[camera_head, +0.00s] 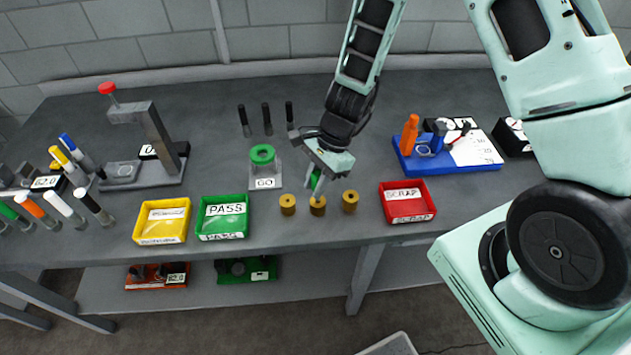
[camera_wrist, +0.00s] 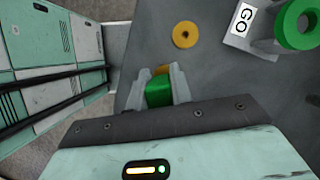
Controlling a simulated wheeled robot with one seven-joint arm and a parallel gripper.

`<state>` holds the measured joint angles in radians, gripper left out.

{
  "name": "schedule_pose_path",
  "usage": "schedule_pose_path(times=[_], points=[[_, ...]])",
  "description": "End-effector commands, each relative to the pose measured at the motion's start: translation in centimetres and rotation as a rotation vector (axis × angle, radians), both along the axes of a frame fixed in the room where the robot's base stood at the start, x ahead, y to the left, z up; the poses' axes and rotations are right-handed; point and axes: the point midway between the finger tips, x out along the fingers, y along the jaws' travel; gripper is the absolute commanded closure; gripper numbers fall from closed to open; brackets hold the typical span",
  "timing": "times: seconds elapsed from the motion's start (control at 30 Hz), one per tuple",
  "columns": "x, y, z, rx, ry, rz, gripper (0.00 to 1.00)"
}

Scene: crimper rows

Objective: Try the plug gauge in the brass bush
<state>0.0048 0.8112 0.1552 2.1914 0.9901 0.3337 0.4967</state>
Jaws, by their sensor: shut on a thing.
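My gripper (camera_head: 317,181) is shut on the green plug gauge (camera_head: 314,181), right above the middle brass bush (camera_head: 318,207). In the wrist view the gauge's green handle (camera_wrist: 158,94) sits between both fingers. The gauge's lower end is hidden, so I cannot tell whether it is in the bore or just over it. A second brass bush (camera_head: 288,205) stands to the left and a third brass bush (camera_head: 350,202) to the right, both upright on the bench. One free bush (camera_wrist: 185,35) shows its open bore in the wrist view.
A GO stand (camera_head: 266,183) with a green ring (camera_head: 262,154) stands behind left. The green PASS tray (camera_head: 222,233) and yellow tray (camera_head: 162,239) are left. The red SCRAP tray (camera_head: 408,218) is right. A blue tray (camera_head: 480,161) lies behind right. The bushes stand near the bench's front edge.

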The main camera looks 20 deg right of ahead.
Motion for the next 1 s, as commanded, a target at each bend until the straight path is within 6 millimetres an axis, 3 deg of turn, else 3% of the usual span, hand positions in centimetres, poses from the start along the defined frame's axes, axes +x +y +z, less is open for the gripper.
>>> schedule_pose_path(times=[1.0], points=[[0.0,0.0,-1.1,0.0,0.0,0.0,1.0]])
